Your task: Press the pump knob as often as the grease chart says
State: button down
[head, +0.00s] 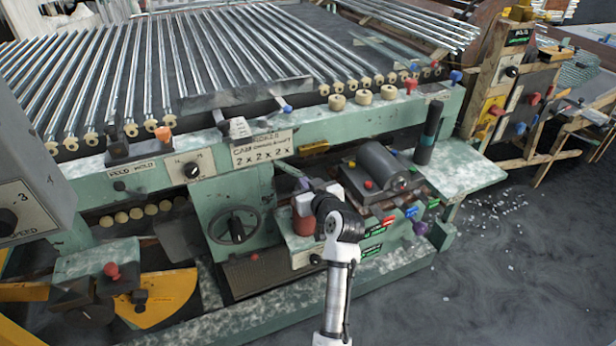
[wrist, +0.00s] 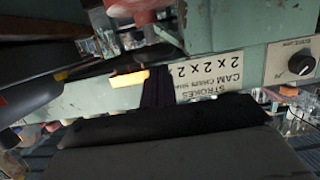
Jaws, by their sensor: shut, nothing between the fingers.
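The chart (head: 262,148) is a pale plate on the green machine front, with a row reading 2 x 2 x 2 x in the head view. In the wrist view the chart (wrist: 208,80) is upside down and partly cut off, with "STROKES" and "CAM" readable. My gripper (head: 318,200) is in front of the machine, below and right of the chart, beside a red and white part (head: 303,218). In the wrist view my gripper (wrist: 158,86) is shut and empty. A blurred red rounded part (wrist: 140,8) is at the top edge. I cannot tell which part is the pump knob.
A black handwheel (head: 235,226) is left of my gripper. A grey motor-like cylinder (head: 380,166) and coloured knobs stand to its right. A dark upright cylinder (head: 428,133) rises further right. The floor (head: 510,260) at right is open, with scattered shards.

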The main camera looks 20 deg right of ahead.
jog(key=shift+f, duration=0.2)
notch_tip(320, 180, down, 2)
jog(key=shift+f+b, duration=0.2)
jog(key=shift+b, duration=1)
